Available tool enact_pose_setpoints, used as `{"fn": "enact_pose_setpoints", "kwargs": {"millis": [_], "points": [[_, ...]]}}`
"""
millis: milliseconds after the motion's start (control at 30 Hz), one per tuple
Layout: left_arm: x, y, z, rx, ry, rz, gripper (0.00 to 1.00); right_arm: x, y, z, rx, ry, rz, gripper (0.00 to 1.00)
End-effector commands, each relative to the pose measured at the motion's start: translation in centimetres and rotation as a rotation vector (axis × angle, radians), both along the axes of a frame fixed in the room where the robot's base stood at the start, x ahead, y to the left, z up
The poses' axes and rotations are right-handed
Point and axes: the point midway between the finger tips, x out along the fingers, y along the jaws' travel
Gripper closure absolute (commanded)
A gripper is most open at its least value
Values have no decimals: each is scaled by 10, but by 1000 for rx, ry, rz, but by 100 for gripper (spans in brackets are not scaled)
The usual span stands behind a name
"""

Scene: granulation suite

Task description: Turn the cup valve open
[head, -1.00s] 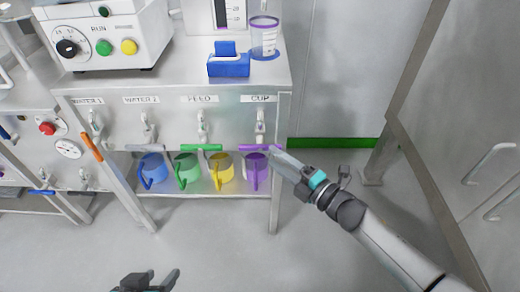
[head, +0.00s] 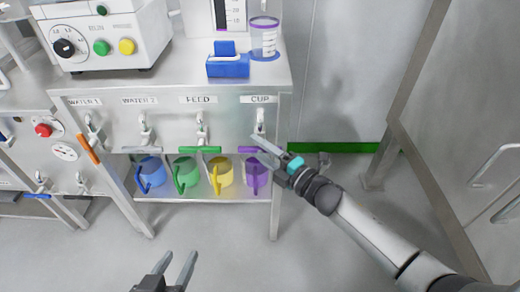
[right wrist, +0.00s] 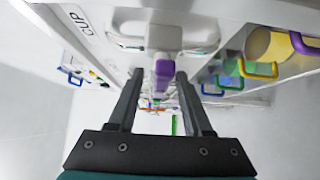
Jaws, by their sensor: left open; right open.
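The cup valve (head: 260,122) hangs on the cabinet front under the CUP label (head: 260,99). Its purple handle (right wrist: 163,73) shows in the right wrist view as a short block below the pale valve body (right wrist: 165,38). My right gripper (head: 265,146) is open at the valve, covering part of the handle in the head view. In the right wrist view its fingers (right wrist: 158,78) stand on either side of the handle, with gaps visible. My left gripper (head: 179,264) is open and empty at the bottom of the head view, far from the valve.
The FEED valve with its green handle (head: 200,150) is just left. Blue, green, yellow and purple jugs (head: 255,174) stand on the shelf below. A clear beaker (head: 264,38) and blue holder (head: 228,66) stand on top. The floor in front is clear.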

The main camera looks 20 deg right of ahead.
Motion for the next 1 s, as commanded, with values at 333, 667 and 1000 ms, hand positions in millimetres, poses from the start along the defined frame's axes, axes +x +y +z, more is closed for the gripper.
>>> {"fn": "enact_pose_setpoints", "kwargs": {"millis": [333, 667, 1000], "points": [[0, 0, 0, 1, 2, 0, 50, 0, 0, 0, 1, 0, 0, 72], [-1, 0, -1, 1, 4, 0, 50, 0, 0, 0, 1, 0, 0, 100], [-1, 0, -1, 3, 6, 0, 50, 0, 0, 0, -1, 0, 1, 100]]}}
